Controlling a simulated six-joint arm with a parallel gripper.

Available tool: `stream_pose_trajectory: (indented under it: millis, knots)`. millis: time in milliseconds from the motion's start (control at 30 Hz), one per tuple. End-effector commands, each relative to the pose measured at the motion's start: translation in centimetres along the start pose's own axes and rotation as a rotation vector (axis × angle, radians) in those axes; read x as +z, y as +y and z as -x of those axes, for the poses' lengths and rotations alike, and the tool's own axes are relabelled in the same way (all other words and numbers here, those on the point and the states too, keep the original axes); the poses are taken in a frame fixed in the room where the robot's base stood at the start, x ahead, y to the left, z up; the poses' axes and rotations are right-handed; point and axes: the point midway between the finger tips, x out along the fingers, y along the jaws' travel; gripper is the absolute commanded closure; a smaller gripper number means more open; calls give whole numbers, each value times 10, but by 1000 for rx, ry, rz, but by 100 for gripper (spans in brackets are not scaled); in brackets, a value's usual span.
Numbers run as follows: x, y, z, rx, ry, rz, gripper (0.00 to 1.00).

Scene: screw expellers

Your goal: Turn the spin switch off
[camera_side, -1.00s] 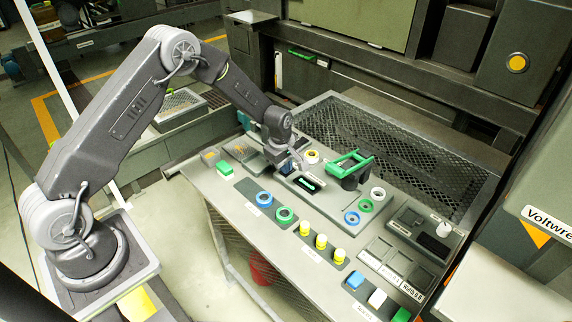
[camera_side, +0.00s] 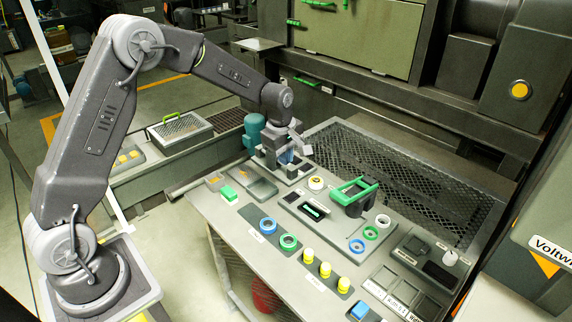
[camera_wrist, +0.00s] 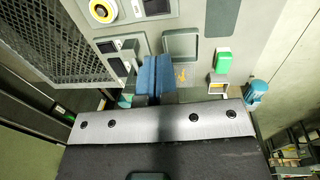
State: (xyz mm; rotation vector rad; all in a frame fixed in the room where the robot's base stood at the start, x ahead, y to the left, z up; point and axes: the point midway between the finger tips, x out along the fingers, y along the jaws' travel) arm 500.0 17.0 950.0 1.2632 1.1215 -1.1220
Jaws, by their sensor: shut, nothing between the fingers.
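My gripper (camera_side: 288,160) is over the back left part of the grey control panel (camera_side: 240,222), above or beside the display block. In the wrist view its blue fingers (camera_wrist: 153,78) are together and hold nothing. No readable label shows which control is the spin switch. In the wrist view a green rocker (camera_wrist: 223,60) and a small yellow-orange switch (camera_wrist: 217,84) sit to the right of the fingers, and a yellow-ringed round knob (camera_wrist: 103,9) is at upper left. The green rocker also shows in the side view (camera_side: 229,193). Any contact under the gripper is hidden.
A green handle (camera_side: 356,189) stands up from the panel right of my gripper. Blue and green ring buttons (camera_side: 268,226) and several yellow knobs (camera_side: 325,269) line the front. The panel's front left is open.

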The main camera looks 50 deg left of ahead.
Motion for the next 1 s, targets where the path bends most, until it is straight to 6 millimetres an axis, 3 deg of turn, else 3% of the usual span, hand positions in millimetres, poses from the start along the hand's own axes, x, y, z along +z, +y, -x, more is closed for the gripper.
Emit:
stream_pose_trajectory:
  millis: [767, 1000]
  knots:
    - [4, 15, 3, 4, 0, 0, 100]
    - [4, 15, -15, 0, -1, 0, 100]
